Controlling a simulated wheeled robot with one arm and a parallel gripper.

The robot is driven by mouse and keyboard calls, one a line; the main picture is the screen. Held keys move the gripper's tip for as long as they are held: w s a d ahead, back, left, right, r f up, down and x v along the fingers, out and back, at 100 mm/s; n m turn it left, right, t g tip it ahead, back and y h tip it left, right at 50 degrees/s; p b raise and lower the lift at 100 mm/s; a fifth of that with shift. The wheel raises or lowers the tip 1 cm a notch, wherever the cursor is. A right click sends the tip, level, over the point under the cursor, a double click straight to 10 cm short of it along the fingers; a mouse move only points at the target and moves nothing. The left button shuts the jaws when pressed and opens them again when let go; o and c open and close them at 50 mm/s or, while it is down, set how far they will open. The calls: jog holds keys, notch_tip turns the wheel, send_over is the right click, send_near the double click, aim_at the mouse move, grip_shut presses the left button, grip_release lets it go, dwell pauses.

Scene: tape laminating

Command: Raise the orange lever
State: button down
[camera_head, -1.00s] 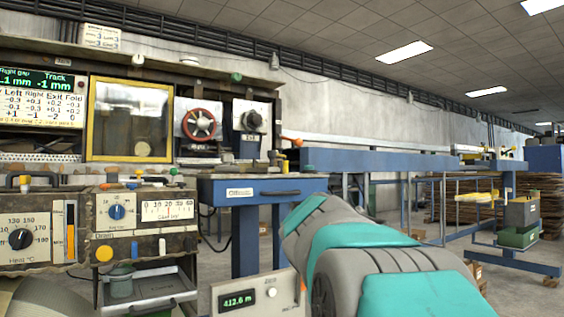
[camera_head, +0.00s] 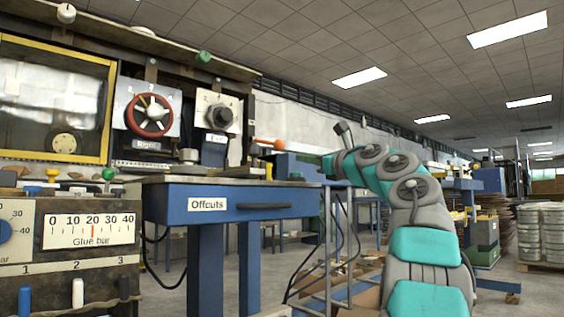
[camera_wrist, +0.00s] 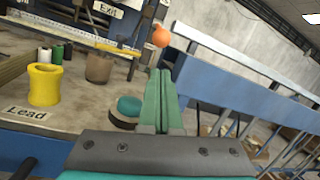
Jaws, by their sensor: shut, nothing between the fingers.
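The orange lever (camera_head: 268,144) sticks out to the right from the end of the machine, beside the grey dial panel, with a rounded orange end. In the wrist view its orange ball-shaped end (camera_wrist: 161,36) shows just beyond my fingertips, near the picture's top centre. My gripper (camera_wrist: 160,73) is shut and empty, its two green fingers side by side and pointing toward the ball. A gap shows between the fingertips and the ball in the picture; depth is hard to judge. My fingers cannot be made out in the head view.
A blue table with an Offcuts drawer (camera_head: 240,205) stands below the lever. In the wrist view, a yellow spool (camera_wrist: 44,84), a brown cup (camera_wrist: 99,67) and a round green-topped piece (camera_wrist: 129,106) lie left of my fingers. A long blue beam (camera_wrist: 235,90) runs along the right.

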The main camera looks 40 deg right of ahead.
jog(key=p, duration=0.5)
send_near(266, 143)
jog(key=shift+w+d+f, duration=1.1)
jog(key=shift+w+f, duration=0.05)
jog(key=shift+f, duration=0.05)
jog(key=shift+w+f, duration=0.1)
jog(key=shift+w, duration=0.6)
jog(key=shift+p, duration=0.3)
jog(key=shift+s+r+p, duration=0.1)
jog(key=shift+r+p, duration=0.4)
jog(key=shift+p, duration=0.15)
jog(key=shift+g, duration=0.3)
